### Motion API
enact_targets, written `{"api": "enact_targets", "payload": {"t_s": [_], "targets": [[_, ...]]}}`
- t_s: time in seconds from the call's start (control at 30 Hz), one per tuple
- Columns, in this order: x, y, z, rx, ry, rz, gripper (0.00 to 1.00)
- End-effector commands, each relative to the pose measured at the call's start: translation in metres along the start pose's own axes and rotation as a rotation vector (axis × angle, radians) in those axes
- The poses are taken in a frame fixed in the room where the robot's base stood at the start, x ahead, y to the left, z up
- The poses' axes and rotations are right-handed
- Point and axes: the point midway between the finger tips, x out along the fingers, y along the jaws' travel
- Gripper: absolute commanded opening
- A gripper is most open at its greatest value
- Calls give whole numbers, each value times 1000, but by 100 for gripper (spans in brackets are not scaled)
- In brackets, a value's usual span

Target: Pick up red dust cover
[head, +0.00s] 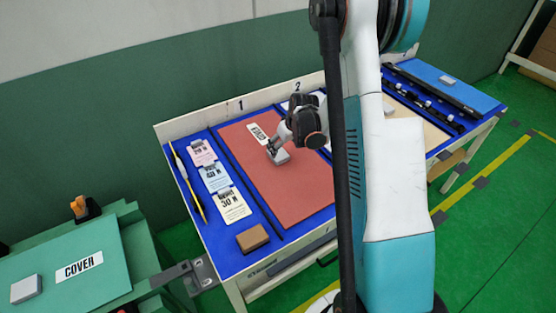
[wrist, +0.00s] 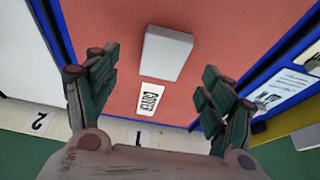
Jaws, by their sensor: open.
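The red dust cover (head: 290,195) is a flat red panel lying on the blue-edged table. It bears a white COVER label (head: 258,134) and a pale grey block (head: 281,157). In the wrist view the red cover (wrist: 215,25) fills the middle, with the grey block (wrist: 167,52) and the label (wrist: 151,98) on it. My gripper (head: 274,148) is above the cover by the block. In the wrist view my gripper (wrist: 158,67) is open and empty, its fingers spread wide either side of the block. I cannot tell its exact height above the block.
Printed cards (head: 215,177), a yellow stick (head: 188,182) and a brown block (head: 252,238) lie left of the cover. A green panel (head: 95,258) labelled COVER is at the lower left. A blue panel (head: 470,90) lies at the far right. A wall stands behind the table.

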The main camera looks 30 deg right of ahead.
Motion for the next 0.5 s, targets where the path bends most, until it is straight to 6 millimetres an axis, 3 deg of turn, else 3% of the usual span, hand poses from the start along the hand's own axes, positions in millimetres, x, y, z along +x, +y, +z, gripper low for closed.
{"api": "enact_targets", "payload": {"t_s": [0.27,0.5], "targets": [[15,-2,-1,-1,0,0,75],[49,-6,-5,-1,0,0,75]]}}
